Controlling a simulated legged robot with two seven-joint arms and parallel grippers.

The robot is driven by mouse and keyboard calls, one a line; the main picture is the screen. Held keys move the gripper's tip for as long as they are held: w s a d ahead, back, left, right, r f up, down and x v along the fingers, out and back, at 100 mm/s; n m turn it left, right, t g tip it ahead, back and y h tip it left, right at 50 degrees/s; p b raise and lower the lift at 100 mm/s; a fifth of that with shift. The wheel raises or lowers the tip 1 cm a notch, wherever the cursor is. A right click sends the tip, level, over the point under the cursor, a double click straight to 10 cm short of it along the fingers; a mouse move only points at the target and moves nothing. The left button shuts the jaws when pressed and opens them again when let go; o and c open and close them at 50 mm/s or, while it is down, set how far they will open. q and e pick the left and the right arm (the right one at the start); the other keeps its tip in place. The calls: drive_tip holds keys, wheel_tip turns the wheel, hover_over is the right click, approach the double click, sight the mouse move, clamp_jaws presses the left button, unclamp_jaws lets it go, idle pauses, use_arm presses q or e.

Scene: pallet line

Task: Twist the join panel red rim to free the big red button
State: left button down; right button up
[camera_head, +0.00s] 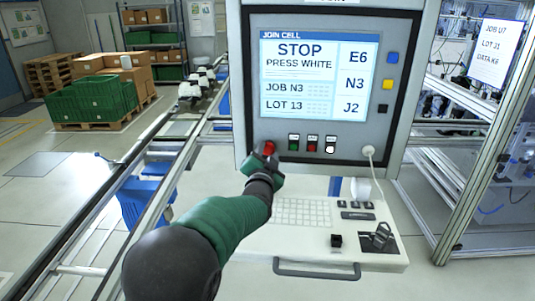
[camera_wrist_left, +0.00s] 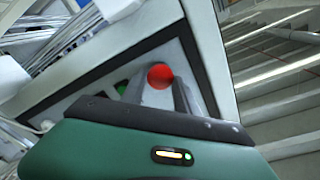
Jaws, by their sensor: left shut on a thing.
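The big red button (camera_head: 268,147) sits at the lower left of the grey join panel (camera_head: 244,120). It also shows in the left wrist view (camera_wrist_left: 160,76) as a round red cap between the fingers. My left gripper (camera_head: 265,152) comes up from below and is shut on the button's red rim at the panel face. The panel screen (camera_head: 313,77) reads "STOP PRESS WHITE". My right gripper is in neither view.
Small green (camera_head: 293,143), red (camera_head: 312,143) and white (camera_head: 331,145) buttons sit just right of my left gripper. A white shelf with a keyboard (camera_head: 302,212) and a front handle (camera_head: 317,270) juts out below. A conveyor rail (camera_head: 130,165) runs along the left.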

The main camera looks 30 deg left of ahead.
use_arm(q)
drive_tip(key=shift+f+m, duration=0.3)
drive_tip(key=shift+m, duration=0.3)
drive_tip(key=c, duration=1.2)
unclamp_jaws()
drive_tip(key=shift+c, duration=0.2)
drive_tip(key=shift+o, duration=1.2)
drive_tip(key=shift+w, duration=0.1)
drive_tip(key=shift+o, duration=0.5)
drive_tip(key=shift+w+a, duration=0.15)
drive_tip(key=shift+a, duration=0.05)
drive_tip(key=shift+s+d+r, duration=0.1)
drive_tip(key=shift+s+d, duration=0.15)
drive_tip(key=shift+s, duration=0.2)
drive_tip(key=b+v, duration=0.2)
drive_tip(key=v, duration=1.3)
drive_tip(key=shift+s+d, duration=0.25)
drive_tip(key=shift+s, duration=0.05)
